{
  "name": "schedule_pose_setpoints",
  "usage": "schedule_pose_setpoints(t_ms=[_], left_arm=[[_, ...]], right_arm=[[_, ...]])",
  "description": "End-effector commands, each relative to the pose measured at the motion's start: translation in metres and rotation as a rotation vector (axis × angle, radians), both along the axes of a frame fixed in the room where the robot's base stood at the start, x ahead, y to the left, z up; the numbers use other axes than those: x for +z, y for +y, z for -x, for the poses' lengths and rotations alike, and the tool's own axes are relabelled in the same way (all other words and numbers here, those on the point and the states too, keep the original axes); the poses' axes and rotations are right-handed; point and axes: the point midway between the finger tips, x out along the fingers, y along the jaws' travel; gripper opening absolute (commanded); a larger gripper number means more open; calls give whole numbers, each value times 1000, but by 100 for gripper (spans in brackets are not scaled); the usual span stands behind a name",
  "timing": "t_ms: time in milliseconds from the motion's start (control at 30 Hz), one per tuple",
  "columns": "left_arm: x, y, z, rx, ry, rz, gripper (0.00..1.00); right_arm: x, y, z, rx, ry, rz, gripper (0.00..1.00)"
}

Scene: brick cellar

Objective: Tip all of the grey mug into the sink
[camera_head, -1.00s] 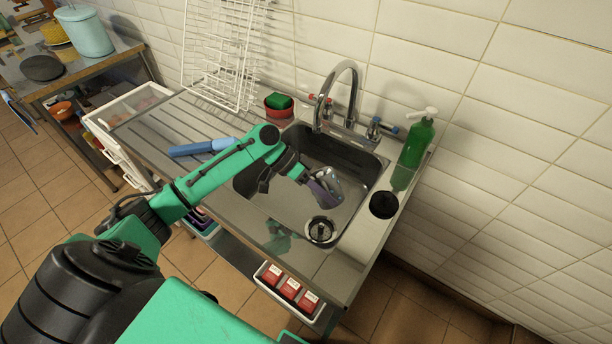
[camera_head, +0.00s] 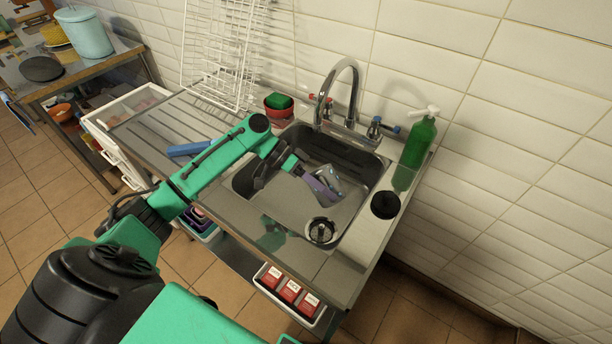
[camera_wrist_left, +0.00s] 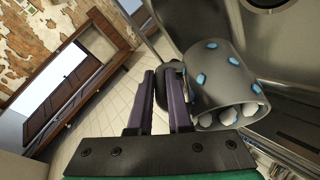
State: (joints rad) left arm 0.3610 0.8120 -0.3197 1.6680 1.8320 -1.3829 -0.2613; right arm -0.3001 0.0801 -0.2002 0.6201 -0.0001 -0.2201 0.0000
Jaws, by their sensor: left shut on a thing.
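The grey mug (camera_head: 330,177) is over the sink basin (camera_head: 266,198) in the head view, tilted well over. In the left wrist view the grey mug (camera_wrist_left: 229,80) has blue spots, and its mouth faces the lower right of the picture. Pale rounded patches show just inside the rim; I cannot tell whether they are contents or decoration. My left gripper (camera_head: 314,186) is shut on the mug at its handle side; its purple fingers (camera_wrist_left: 164,92) show beside the mug in the wrist view. The handle is mostly hidden. My right gripper is not in view.
A chrome tap (camera_head: 352,90) arches behind the basin. A black drain fitting (camera_head: 320,231) lies at the basin's front. A green soap bottle (camera_head: 418,142) and a black round thing (camera_head: 385,204) stand on the right edge. A white wire rack (camera_head: 222,60) stands at the back left.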

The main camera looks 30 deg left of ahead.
Motion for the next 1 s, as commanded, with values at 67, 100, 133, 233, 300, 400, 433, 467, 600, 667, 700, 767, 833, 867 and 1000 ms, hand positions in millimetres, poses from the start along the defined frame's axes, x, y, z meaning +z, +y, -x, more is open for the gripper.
schedule_pose_setpoints(t_ms=[67,100,133,233,300,400,433,467,600,667,700,767,833,867,1000], left_arm=[[1,0,-1,0,1,12,0],[2,1,-1,0,2,16,0],[2,1,-1,0,4,19,0],[4,1,-1,0,9,33,0],[4,2,-1,0,12,42,0],[5,3,-2,0,17,53,0],[6,3,-2,-1,19,57,0],[6,3,-2,0,21,62,0],[8,4,-2,0,27,79,0],[9,4,-3,0,30,88,0],[9,5,-3,0,32,93,0],[10,5,-3,-1,34,100,0],[11,5,-3,-2,38,107,0],[12,6,-3,-2,39,110,0],[13,6,-3,-1,45,125,0]], right_arm=[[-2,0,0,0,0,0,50],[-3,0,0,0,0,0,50],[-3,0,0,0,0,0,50],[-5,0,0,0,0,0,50],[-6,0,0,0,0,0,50],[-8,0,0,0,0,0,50],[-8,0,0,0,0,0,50],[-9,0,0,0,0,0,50],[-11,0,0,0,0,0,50],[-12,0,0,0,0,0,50],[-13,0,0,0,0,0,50],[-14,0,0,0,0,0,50],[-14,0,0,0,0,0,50],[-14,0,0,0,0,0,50],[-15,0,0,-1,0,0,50]])
